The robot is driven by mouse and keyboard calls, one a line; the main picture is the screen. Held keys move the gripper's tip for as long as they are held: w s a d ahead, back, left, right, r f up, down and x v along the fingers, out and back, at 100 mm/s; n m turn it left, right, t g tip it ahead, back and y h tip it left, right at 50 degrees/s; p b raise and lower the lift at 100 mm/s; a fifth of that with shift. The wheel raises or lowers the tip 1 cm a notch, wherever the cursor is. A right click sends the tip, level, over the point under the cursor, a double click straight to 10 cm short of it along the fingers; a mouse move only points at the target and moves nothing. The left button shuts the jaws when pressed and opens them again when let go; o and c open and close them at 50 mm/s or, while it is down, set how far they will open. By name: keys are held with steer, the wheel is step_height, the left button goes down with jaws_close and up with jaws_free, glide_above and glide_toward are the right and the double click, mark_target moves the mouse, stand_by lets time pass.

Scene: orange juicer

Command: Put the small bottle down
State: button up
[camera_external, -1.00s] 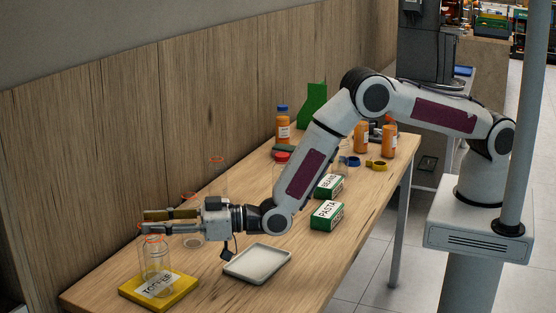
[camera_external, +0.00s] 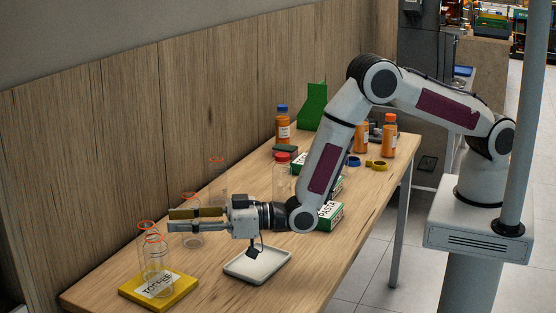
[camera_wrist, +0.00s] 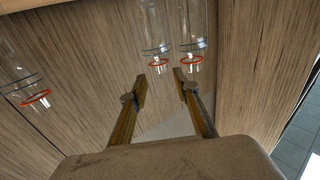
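Two clear small bottles with orange-red rims stand upright close together at the yellow labelled pad (camera_external: 186,289) in the external view: a front one (camera_external: 156,262) on the pad and one (camera_external: 145,238) just behind it, whose base I cannot make out. My gripper (camera_external: 170,221) is to the right of and above them, level, empty and apart from both. In the wrist view its two fingers (camera_wrist: 160,84) are spread with a clear gap. Two clear bottles (camera_wrist: 155,35) (camera_wrist: 193,35) show beyond the fingertips there.
Another clear bottle (camera_external: 191,240) stands behind my fingers, and a further one (camera_external: 217,180) farther back. A shallow white tray (camera_external: 262,278) lies below my wrist. A red-capped jar (camera_external: 282,180), green boxes and orange bottles stand toward the far end. A wooden wall runs along the left.

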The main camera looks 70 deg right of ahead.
steer(key=v, duration=0.6)
stand_by(0.3)
stand_by(0.8)
steer(key=w+d+r+m+g+h, duration=0.2)
steer(key=d+r+g+h, duration=0.15)
steer(key=d+r, duration=1.25)
steer(key=s+d+r+m+h, duration=0.1)
steer(key=s+d, duration=0.1)
steer(key=d, duration=0.3)
steer(key=s+d+r+h, duration=0.1)
steer(key=s+d+r, duration=0.15)
steer(key=d, duration=0.25)
steer(key=s+d+m+g+h, duration=0.1)
steer(key=s+d+g, duration=0.1)
steer(key=s+d, duration=0.4)
steer(key=s+d+m+g+h, duration=0.1)
steer(key=s+d, duration=0.6)
steer(key=s, duration=0.8)
steer(key=s+d+m+g+h, duration=0.1)
steer(key=s+d+g+h, duration=0.1)
steer(key=s+d, duration=0.4)
steer(key=s+g, duration=0.1)
steer(key=s, duration=0.3)
steer(key=shift+s+d, duration=0.35)
